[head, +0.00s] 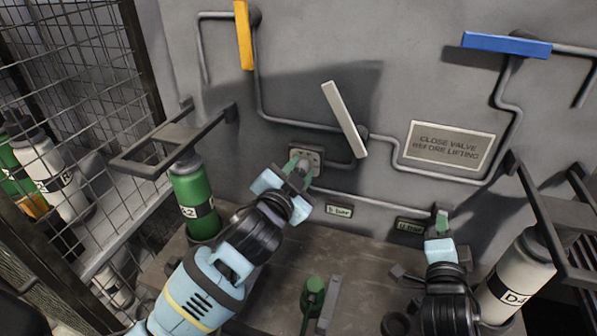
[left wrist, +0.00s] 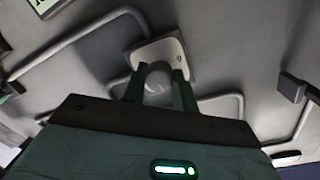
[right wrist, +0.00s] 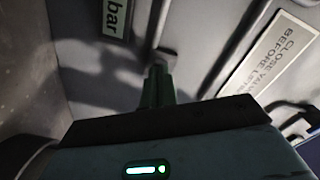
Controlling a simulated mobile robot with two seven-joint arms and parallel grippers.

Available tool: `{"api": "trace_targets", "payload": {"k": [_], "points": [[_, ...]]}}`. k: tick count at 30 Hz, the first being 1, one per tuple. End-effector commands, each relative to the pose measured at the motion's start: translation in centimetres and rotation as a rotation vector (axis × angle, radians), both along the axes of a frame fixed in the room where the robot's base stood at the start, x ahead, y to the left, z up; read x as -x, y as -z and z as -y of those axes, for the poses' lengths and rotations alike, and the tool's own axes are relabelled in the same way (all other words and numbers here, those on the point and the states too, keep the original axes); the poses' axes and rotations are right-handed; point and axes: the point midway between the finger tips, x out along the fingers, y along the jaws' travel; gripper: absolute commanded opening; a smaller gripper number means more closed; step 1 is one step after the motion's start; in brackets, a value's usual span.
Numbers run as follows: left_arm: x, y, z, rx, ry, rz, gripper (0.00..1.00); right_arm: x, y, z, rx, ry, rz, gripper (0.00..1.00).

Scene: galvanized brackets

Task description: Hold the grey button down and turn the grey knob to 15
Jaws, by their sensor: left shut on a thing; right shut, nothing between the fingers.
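The grey knob (left wrist: 158,78) sits on a pale dial plate (left wrist: 172,50) on the wall. My left gripper (head: 299,168) is shut on the knob; in the left wrist view its green fingers (left wrist: 158,88) stand on either side of it. The dial plate also shows in the head view (head: 316,153), but the number the knob points to cannot be read. My right gripper (head: 441,220) is shut and empty, fingertips at a small grey fitting (right wrist: 166,58) on the wall. The grey button is not clearly seen; the fingertips hide that spot, so pressing cannot be told.
A pale lever (head: 344,118) juts from the pipes above the knob. A yellow handle (head: 244,35) and a blue handle (head: 506,45) are higher up. A green cylinder (head: 196,200) stands left, a white cylinder (head: 517,275) right. A sign (head: 449,147) hangs above the right gripper.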

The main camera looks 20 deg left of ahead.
Motion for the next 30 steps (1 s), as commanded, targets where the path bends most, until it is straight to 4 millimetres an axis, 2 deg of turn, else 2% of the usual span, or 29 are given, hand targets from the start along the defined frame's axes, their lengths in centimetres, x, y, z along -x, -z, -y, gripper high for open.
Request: {"api": "trace_targets", "payload": {"k": [13, 30], "points": [[0.05, 0.12, 0.13, -0.299, 0.001, 0.008, 0.06, 0.00, 0.02, -0.02, 0.000, -0.001, 0.000, 0.00], [0.04, 0.13, 0.13, -0.376, 0.002, 0.010, 0.06, 0.00, 0.03, -0.02, 0.000, -0.001, 0.000, 0.00]]}}
